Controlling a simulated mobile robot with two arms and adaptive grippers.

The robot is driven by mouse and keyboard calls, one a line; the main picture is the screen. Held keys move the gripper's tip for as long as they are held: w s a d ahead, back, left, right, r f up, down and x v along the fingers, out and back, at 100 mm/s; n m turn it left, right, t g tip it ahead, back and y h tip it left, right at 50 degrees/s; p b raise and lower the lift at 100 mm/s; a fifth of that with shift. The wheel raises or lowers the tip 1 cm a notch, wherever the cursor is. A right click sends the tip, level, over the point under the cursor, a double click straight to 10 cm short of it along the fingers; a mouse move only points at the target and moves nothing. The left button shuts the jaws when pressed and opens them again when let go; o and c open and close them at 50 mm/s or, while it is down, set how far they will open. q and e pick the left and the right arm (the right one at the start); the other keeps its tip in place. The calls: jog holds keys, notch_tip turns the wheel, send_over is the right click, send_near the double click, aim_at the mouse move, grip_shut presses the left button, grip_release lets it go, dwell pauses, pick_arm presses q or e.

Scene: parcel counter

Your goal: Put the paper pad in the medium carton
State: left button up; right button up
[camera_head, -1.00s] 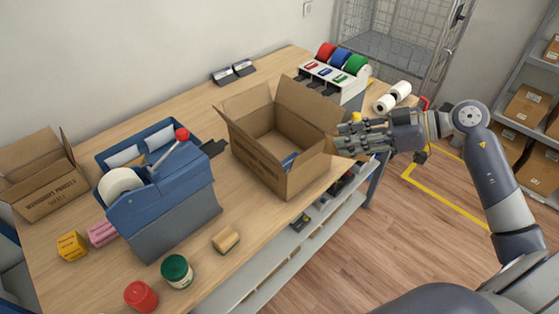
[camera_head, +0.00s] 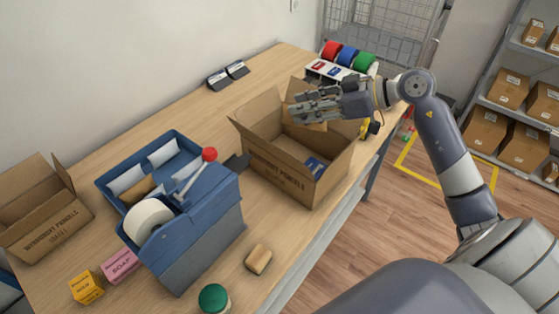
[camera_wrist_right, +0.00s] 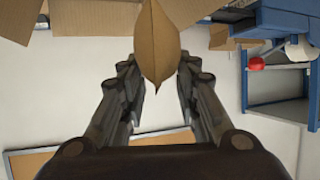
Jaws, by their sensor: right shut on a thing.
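My right gripper (camera_head: 300,110) is shut on a brown paper pad (camera_wrist_right: 160,40). A small blue item (camera_head: 315,166) lies inside that carton. A second open carton (camera_head: 40,220) stands at the left end. My left gripper is not in view.
A blue tape dispenser (camera_head: 190,225) with a red knob stands left of the middle carton. A sponge (camera_head: 258,260), a green-lidded jar (camera_head: 214,298) and small boxes (camera_head: 87,286) lie near the front. Coloured tape rolls (camera_head: 347,56) stand behind the carton.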

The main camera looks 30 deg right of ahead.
aim_at(306, 131)
jog(key=f, duration=0.2)
jog(key=shift+w+a+f+p, duration=0.3)
jog(key=shift+w+a+p, duration=0.05)
jog(key=shift+w+a, duration=0.05)
jog(key=f, duration=0.2)
jog(key=s+d+f, duration=0.1)
jog(key=f, duration=0.1)
jog(key=shift+s+f+p, duration=0.1)
jog(key=shift+p, duration=0.3)
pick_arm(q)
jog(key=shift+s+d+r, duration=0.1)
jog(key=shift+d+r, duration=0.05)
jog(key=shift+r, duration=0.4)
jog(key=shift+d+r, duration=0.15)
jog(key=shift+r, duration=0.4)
pick_arm(e)
jog(key=f, duration=0.3)
jog(key=shift+w+a+f, duration=0.1)
jog(key=shift+w+f, duration=0.05)
jog(key=shift+w, duration=0.05)
